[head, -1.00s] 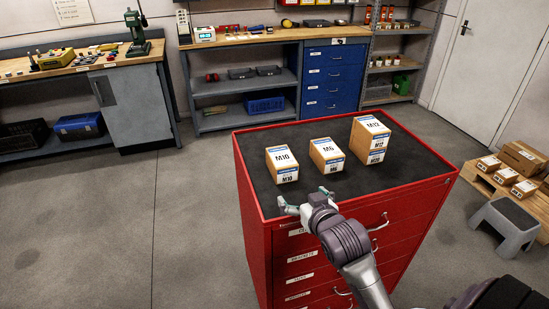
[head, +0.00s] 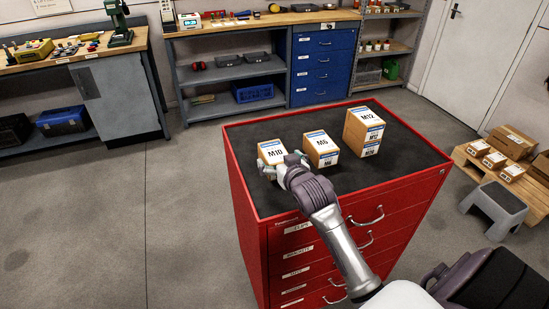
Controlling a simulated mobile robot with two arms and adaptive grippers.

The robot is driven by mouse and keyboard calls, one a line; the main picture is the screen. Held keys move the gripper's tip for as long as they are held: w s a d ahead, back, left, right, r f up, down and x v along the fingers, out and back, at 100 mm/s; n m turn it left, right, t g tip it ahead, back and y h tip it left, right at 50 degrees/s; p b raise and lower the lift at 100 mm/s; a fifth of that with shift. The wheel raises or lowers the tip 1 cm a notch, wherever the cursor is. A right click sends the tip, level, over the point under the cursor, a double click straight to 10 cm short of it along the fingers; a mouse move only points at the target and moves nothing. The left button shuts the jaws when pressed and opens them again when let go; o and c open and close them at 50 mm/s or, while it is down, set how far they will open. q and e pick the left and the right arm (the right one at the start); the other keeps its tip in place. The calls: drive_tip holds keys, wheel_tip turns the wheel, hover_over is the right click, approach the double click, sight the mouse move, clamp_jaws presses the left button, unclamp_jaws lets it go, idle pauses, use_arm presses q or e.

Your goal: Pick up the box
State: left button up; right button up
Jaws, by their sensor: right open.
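Three groups of brown boxes stand on the black mat top of the red cabinet (head: 243,133). The box labelled M10 (head: 273,153) is on the left, the box labelled M6 (head: 319,143) is in the middle. On the right a box labelled M12 (head: 370,118) sits on another box. My right gripper (head: 280,168) is open at the near end of the M10 box, its fingertips close to the box's two sides. Whether they touch it I cannot tell. The gripper hides the box's lower front. My left gripper is not in view.
The M6 box stands just right of the gripper, with a narrow gap. A grey step stool (head: 494,208) and a pallet (head: 478,168) with cartons are at the right. Workbenches and a blue drawer unit (head: 322,68) line the back wall. The floor at left is clear.

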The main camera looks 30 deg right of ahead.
sight(275, 152)
drive_tip(key=x, duration=0.4)
drive_tip(key=shift+d+r, duration=0.1)
drive_tip(key=shift+d, duration=0.1)
drive_tip(key=shift+s+r, duration=0.1)
drive_tip(key=shift+s, duration=0.05)
drive_tip(key=shift+c, duration=1)
drive_tip(key=c, duration=1.3)
drive_tip(key=shift+c, duration=0.7)
drive_tip(key=shift+r, duration=0.15)
